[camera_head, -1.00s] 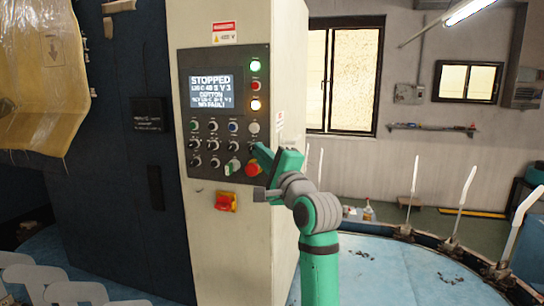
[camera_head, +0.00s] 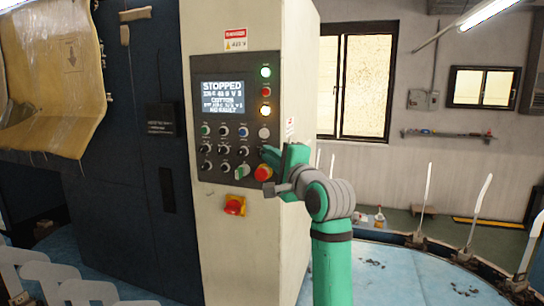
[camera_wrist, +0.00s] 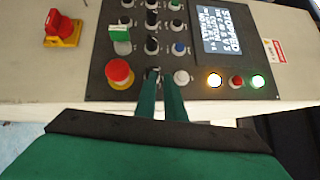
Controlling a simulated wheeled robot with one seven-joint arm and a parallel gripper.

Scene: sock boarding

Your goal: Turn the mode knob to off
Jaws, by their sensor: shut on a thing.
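The control panel (camera_head: 213,180) is on the front of a cream cabinet and carries rows of small knobs and buttons. My gripper (camera_head: 265,152) is at the panel's right column, and its fingers also show in the wrist view (camera_wrist: 161,92). They are shut on a small dark knob (camera_wrist: 152,74) between the white button (camera_wrist: 182,77) and the red emergency stop (camera_wrist: 119,72). The fingers hide most of this knob, so its pointer and label cannot be read. The display (camera_head: 222,97) reads STOPPED.
The red emergency stop sits just below my fingers. A green switch (camera_head: 242,171) is to its left. A red-and-yellow rotary switch (camera_head: 235,205) is lower on the cabinet. Upright white boards (camera_head: 474,210) ring the blue table (camera_head: 390,274) at right.

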